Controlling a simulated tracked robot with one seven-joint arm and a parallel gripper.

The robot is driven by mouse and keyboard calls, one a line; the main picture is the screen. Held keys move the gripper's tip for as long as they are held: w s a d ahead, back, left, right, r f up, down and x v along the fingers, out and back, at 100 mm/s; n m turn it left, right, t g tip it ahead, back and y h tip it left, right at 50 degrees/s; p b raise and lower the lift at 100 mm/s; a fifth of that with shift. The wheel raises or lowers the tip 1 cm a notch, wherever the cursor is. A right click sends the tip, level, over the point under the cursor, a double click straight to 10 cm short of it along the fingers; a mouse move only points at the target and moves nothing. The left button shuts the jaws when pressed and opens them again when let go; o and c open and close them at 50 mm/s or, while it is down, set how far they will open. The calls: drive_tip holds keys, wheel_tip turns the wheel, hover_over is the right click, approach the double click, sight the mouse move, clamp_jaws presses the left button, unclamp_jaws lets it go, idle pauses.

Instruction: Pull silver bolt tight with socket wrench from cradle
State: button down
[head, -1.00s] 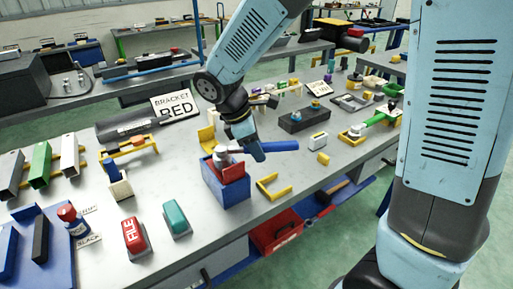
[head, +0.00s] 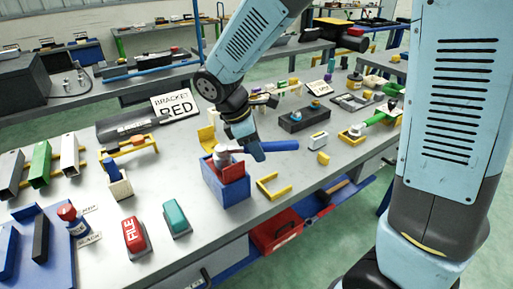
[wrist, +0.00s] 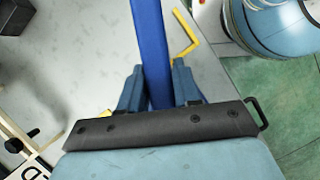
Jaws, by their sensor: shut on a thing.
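My gripper (head: 250,147) is shut on the blue handle (head: 280,146) of the socket wrench. In the wrist view the handle (wrist: 150,30) runs between the two fingers of my gripper (wrist: 157,72). In the head view the handle points right, roughly level. The wrench's grey head (head: 222,153) is at the top of a blue block (head: 226,190) with a red part (head: 236,172). The silver bolt is not clearly visible; the wrench head and block may hide it. A yellow U-shaped bracket (head: 274,191), perhaps the cradle, lies empty to the right of the block.
A red FILE block (head: 135,236) and a green block (head: 176,217) stand at the front left. A yellow upright piece (head: 207,138) is behind the blue block. A black block (head: 303,121) and white box (head: 318,140) stand to the right. The bench front edge is close.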

drive_tip(key=shift+f, duration=0.75)
idle(0.8)
drive_tip(key=c, duration=1.4)
unclamp_jaws()
clamp_jaws()
